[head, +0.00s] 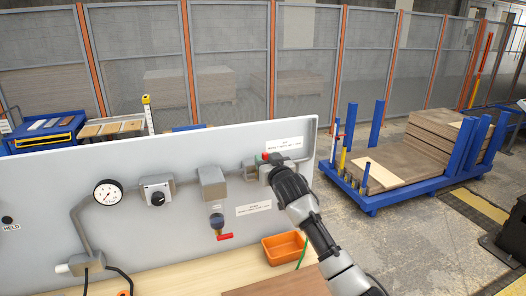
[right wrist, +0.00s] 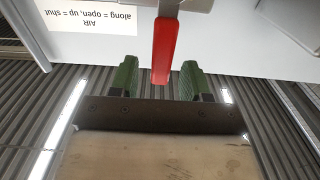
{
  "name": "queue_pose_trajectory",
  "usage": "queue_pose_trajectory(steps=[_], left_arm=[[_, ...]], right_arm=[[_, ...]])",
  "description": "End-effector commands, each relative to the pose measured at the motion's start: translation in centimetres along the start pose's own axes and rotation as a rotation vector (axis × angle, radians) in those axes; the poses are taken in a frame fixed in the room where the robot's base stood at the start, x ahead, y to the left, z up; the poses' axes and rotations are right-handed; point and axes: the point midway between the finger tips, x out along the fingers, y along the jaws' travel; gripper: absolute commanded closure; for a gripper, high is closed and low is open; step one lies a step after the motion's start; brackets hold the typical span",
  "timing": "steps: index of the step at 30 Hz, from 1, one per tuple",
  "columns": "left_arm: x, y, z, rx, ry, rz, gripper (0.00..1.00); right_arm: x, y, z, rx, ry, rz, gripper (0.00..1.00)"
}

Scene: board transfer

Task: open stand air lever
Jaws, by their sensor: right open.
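The air lever is a red handle (right wrist: 163,50) in the right wrist view, coming from grey fittings at the top edge. Its lower end sits between the two green fingertips of my right gripper (right wrist: 159,82), with a gap on each side. The gripper is open. In the head view a small red part of the lever (head: 265,156) shows beside my right gripper (head: 271,164), at the upper right of the grey panel (head: 140,150). The gripper hides the rest. A white label (right wrist: 90,14) reads upside down "AIR along = open, up = shut". My left gripper is out of view.
The panel also carries a gauge (head: 107,192), a knob box (head: 157,190), a grey box (head: 212,183) and a lower red lever (head: 225,236). An orange bin (head: 284,247) stands on the bench below. A blue cart (head: 400,190) with boards stands to the right.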

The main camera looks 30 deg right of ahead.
Motion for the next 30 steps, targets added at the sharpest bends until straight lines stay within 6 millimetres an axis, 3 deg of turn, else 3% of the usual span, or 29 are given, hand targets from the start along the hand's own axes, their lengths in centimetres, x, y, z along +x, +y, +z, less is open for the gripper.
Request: queue_pose_trajectory(steps=[9,21,23,30], left_arm=[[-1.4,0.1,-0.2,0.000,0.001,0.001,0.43],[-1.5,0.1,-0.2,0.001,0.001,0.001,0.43],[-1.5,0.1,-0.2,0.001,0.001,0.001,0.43],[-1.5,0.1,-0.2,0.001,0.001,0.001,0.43]], right_arm=[[3.2,-0.1,-0.1,0.000,-0.001,-0.001,0.53],[3.6,-0.1,0.1,-0.001,-0.001,-0.001,0.53],[3.6,-0.1,0.1,-0.001,-0.001,-0.001,0.59],[3.6,-0.1,0.1,0.000,-0.001,-0.001,0.96]])
